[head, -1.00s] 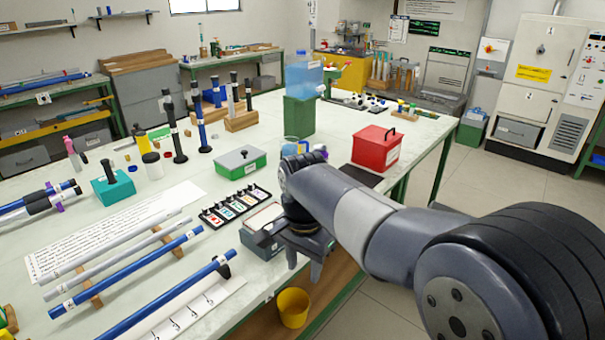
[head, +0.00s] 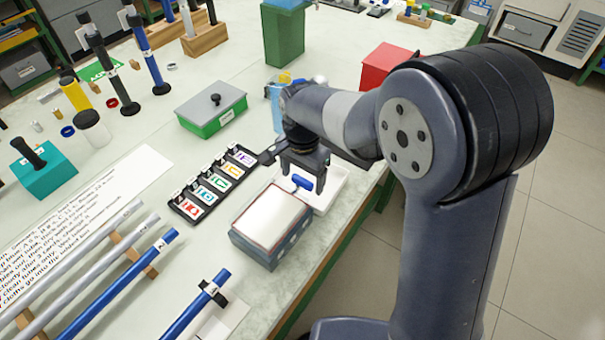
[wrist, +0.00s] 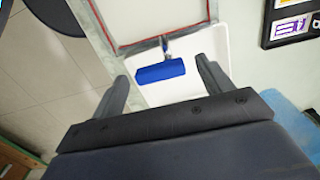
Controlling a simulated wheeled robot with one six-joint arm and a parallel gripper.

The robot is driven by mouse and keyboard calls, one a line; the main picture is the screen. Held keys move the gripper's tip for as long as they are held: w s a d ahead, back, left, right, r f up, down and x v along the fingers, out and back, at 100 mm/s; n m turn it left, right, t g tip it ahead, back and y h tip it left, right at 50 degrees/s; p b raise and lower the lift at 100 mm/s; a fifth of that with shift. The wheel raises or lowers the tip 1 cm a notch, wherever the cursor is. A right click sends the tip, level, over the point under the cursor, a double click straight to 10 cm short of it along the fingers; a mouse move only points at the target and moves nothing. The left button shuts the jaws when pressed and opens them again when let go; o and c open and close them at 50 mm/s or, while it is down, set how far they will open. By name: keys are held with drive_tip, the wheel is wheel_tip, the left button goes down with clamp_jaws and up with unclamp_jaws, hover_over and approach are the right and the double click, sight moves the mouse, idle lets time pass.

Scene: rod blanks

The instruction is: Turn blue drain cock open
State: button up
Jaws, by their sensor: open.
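The blue drain cock (head: 302,182) is a short bar handle on a small stem at the end of a grey box (head: 262,243) with a pale, red-edged top. In the wrist view the blue drain cock (wrist: 160,73) lies crosswise to its stem, above a white tray (wrist: 217,42). My gripper (head: 300,179) is open and points down over the cock. In the wrist view my gripper (wrist: 162,70) has one finger on each side of the handle, with a visible gap on both sides. Its height above the handle is hard to judge.
A black rack of coloured cards (head: 213,184) stands left of the box. A green box with a grey lid (head: 211,108), a blue container (head: 277,110) and a red box (head: 388,68) stand farther back. The table's edge is close on the right.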

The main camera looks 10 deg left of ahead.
drive_tip(key=shift+c, duration=0.3)
drive_tip(key=c, duration=0.9)
drive_tip(key=shift+n, duration=0.3)
drive_tip(key=n, duration=0.4)
drive_tip(key=shift+w+p, duration=0.25)
drive_tip(key=shift+p, duration=0.1)
drive_tip(key=n, duration=0.9)
drive_tip(key=shift+w+a+p, duration=0.2)
drive_tip(key=shift+w+p, duration=0.2)
drive_tip(key=shift+w+a+n, duration=0.15)
drive_tip(key=shift+n, duration=2.05)
